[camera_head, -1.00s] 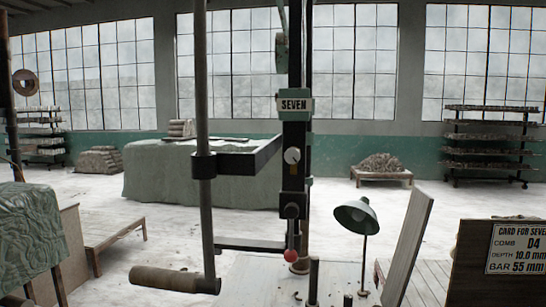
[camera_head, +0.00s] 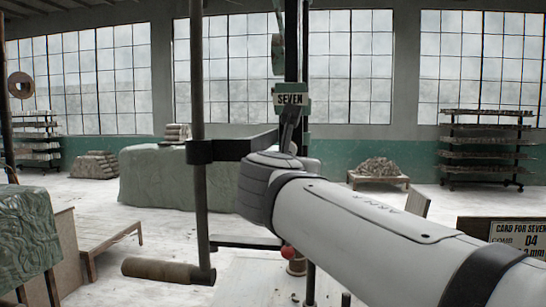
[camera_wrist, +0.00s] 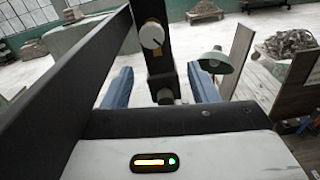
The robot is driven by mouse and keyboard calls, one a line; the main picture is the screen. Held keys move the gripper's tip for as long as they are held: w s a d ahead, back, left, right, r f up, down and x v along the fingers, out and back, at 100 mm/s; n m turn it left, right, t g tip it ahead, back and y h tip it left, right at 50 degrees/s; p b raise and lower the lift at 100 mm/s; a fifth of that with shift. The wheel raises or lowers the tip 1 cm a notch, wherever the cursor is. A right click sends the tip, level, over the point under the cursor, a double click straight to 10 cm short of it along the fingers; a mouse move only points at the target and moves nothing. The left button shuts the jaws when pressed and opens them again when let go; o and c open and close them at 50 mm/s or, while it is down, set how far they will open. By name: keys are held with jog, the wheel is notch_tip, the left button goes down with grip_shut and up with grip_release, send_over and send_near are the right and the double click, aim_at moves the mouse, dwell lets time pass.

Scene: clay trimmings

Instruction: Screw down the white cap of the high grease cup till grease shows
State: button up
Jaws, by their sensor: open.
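The white cap (camera_wrist: 151,36) is a round disc on the dark upright post (camera_wrist: 158,66) in the wrist view. A little brown-orange shows around its edge; I cannot tell whether this is grease. My gripper (camera_wrist: 160,70) is open and empty, its two blue fingers on either side of the post in the picture. The cap appears above the fingertips and apart from them. In the head view my arm covers the cap and the middle of the post, below the green "SEVEN" plate (camera_head: 291,99).
A dark horizontal bar (camera_wrist: 70,88) runs close along the left of my gripper. A green lamp (camera_wrist: 214,61) stands to the right. In the head view a vertical rod (camera_head: 198,80) and crank grip (camera_head: 160,270) stand left of my arm. A card board (camera_head: 515,232) is at right.

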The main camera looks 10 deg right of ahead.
jog(key=w+d+r+n+p, duration=0.1)
jog(key=w, duration=0.6)
jog(key=shift+w+d+r+t, duration=0.3)
jog(key=shift+d+t, duration=0.1)
jog(key=shift+c, duration=0.2)
jog(key=c, duration=0.9)
